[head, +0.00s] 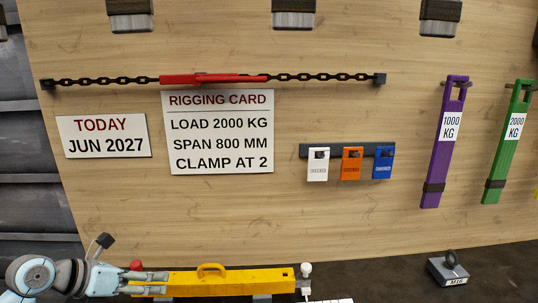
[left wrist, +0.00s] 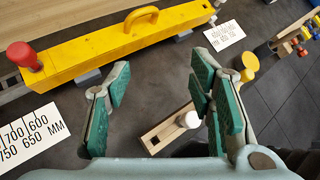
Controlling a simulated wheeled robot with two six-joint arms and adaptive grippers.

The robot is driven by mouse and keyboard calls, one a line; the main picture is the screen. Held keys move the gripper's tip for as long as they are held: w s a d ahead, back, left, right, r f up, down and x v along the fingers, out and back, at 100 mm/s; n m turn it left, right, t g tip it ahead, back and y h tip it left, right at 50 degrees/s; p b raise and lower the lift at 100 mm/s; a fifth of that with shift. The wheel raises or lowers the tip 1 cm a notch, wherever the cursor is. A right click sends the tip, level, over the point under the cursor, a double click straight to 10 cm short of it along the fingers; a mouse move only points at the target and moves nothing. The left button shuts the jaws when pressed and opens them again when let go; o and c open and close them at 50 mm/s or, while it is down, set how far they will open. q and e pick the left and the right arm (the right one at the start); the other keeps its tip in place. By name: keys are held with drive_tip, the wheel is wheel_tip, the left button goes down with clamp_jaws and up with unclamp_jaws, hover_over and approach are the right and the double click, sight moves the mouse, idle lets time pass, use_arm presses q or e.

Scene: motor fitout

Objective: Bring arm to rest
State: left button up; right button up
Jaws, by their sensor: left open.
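My left gripper (head: 140,284) is at the lower left of the head view, by the left part of a yellow beam (head: 235,284). In the left wrist view my left gripper (left wrist: 160,84) has its green-padded fingers spread wide, with nothing held between them. The yellow beam (left wrist: 95,47) lies beyond the fingertips there, with a handle on top and a red knob (left wrist: 24,56) at its left end. My right gripper is in neither view.
A slotted wooden block (left wrist: 160,136) with a white knob (left wrist: 188,120) shows below the fingers. A yellow knob (left wrist: 249,62) is right of them. A grey weight (head: 447,270) stands at the right. The board (head: 250,215) behind carries a chain, cards, tags and slings.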

use_arm(q)
drive_tip(key=s+d+r+n+t+h, duration=0.2)
drive_tip(key=d+r+n+t+h, duration=0.4)
drive_tip(key=d+r, duration=0.35)
drive_tip(key=s+a+f+n+t+y, duration=0.2)
drive_tip(key=a+n+t+y, duration=0.6)
drive_tip(key=n+y, duration=0.85)
drive_tip(key=s+a+f+n+g+y, duration=0.1)
drive_tip(key=s+a+f+n+g, duration=0.3)
drive_tip(key=f+n, duration=0.55)
drive_tip(key=s+d+f+n+g+h, duration=0.15)
drive_tip(key=s+f+n+g, duration=0.45)
drive_tip(key=s+f+g, duration=0.6)
drive_tip(key=s+d+f+n+g+h, duration=0.1)
drive_tip(key=s+d+f+g+h, duration=0.1)
drive_tip(key=s+d+f, duration=0.55)
drive_tip(key=s+a+f+g, duration=0.1)
drive_tip(key=s+a+f, duration=0.1)
drive_tip(key=f, duration=0.9)
drive_tip(key=s+a+f+g, duration=0.1)
drive_tip(key=s+f, duration=0.2)
drive_tip(key=f, duration=0.7)
drive_tip(key=s+f, duration=1.1)
drive_tip(key=s, duration=0.2)
drive_tip(key=shift+a+f+n+g+h, duration=0.3)
drive_tip(key=shift+a+f+g, duration=0.1)
drive_tip(key=shift+a, duration=0.05)
